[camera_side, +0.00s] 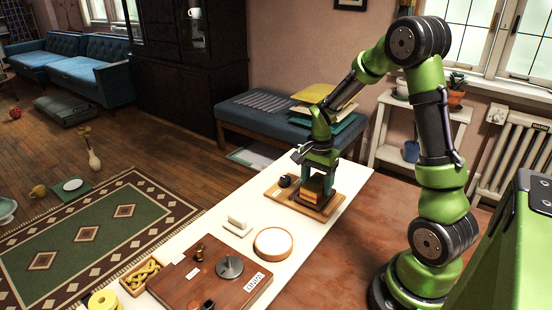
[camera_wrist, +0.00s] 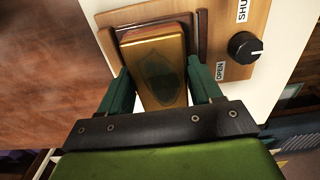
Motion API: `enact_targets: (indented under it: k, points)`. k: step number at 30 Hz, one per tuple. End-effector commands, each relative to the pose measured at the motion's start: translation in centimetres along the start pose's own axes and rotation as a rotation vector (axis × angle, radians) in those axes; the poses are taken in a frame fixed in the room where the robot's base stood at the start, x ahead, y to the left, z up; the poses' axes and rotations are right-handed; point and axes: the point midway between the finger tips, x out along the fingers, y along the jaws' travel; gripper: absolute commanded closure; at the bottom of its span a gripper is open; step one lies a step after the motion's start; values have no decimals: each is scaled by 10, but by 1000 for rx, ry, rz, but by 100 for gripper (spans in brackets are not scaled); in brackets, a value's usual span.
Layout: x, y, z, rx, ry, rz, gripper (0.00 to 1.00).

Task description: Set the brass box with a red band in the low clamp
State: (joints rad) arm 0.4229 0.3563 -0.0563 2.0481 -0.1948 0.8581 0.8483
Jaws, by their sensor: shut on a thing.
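The low clamp (camera_wrist: 203,38) has dark brown jaws on a wooden board (camera_wrist: 262,22). The far end of the box lies between these jaws. I cannot tell whether it rests on the clamp's floor.
A black knob (camera_wrist: 244,47) sits on the board beside the clamp, with OPEN (camera_wrist: 220,72) and SHUT labels. On the white table strip (camera_side: 207,248) stand a round wooden-rimmed dish (camera_side: 273,242) and a small white block (camera_side: 238,226). A brown panel (camera_side: 195,280) with fittings lies nearer.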

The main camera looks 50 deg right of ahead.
Motion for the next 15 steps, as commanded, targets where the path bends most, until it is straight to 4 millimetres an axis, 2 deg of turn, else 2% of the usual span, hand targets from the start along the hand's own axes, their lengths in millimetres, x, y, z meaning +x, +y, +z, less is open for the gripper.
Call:
enact_targets:
  k: [15]
  points:
    - [6,0,0,0,0,-1,85]
